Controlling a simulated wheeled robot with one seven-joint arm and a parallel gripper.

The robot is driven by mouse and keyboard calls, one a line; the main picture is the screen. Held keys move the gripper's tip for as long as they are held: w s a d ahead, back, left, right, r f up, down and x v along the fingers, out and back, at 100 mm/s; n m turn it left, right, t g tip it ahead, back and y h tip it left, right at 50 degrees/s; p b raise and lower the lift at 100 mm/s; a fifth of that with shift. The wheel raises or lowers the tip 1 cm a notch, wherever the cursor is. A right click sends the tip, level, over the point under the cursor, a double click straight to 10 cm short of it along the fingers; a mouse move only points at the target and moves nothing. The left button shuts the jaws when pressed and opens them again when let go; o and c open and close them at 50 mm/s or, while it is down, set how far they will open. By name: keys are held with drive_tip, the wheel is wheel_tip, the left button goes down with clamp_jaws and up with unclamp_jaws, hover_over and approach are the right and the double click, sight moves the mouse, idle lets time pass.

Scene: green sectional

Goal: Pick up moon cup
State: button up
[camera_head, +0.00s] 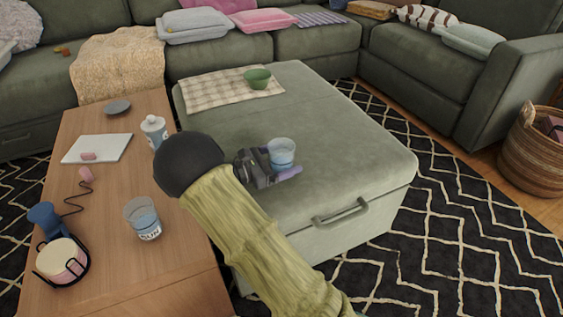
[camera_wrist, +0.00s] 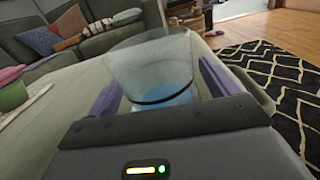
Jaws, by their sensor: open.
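A clear cup with blue at its bottom (camera_head: 282,150) stands upright on the green ottoman (camera_head: 350,135); no moon mark on it is readable. My gripper (camera_head: 280,172) is open, with its purple fingers on either side of this cup. In the wrist view the cup (camera_wrist: 155,68) sits between the two fingers; I cannot tell whether they touch it. A similar clear cup (camera_head: 143,218), with blue inside and a dark label that seems to read "SUN", stands on the wooden table. My forearm hides part of the ottoman.
A green bowl (camera_head: 257,79) sits on a checked cloth (camera_head: 215,92) at the ottoman's back. The ottoman's right side is clear.

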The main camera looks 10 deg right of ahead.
drive_tip(key=c, duration=1.1)
wheel_tip(320, 180, up, 10)
drive_tip(key=p, duration=0.6)
